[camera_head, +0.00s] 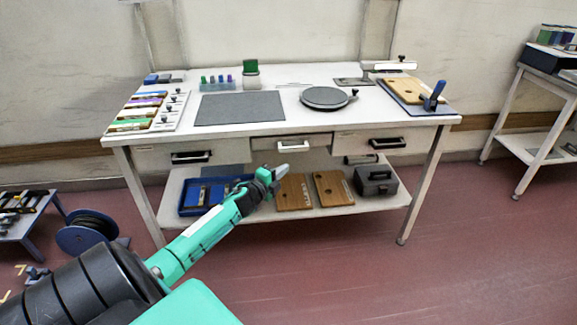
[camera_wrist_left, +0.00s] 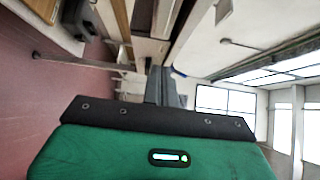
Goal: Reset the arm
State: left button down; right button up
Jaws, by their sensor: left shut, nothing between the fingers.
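My left arm comes in from the lower left in the head view. Its gripper (camera_head: 281,172) is shut and empty, in front of the workbench (camera_head: 345,142) at about the height between its drawers and lower shelf. In the left wrist view the gripper (camera_wrist_left: 158,82) points away over the green and black wrist housing, with nothing held. My right arm and gripper are in neither view.
The bench top holds a grey mat (camera_head: 240,108), a round turntable (camera_head: 325,97), a wooden board (camera_head: 402,89) and a rack of coloured strips (camera_head: 150,112). The lower shelf holds a blue tray (camera_head: 193,208) and a dark case (camera_head: 376,182). A cable reel (camera_head: 87,236) stands left. The red floor at right is clear.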

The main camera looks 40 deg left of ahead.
pick_arm(q)
jog(key=shift+s, duration=1.15)
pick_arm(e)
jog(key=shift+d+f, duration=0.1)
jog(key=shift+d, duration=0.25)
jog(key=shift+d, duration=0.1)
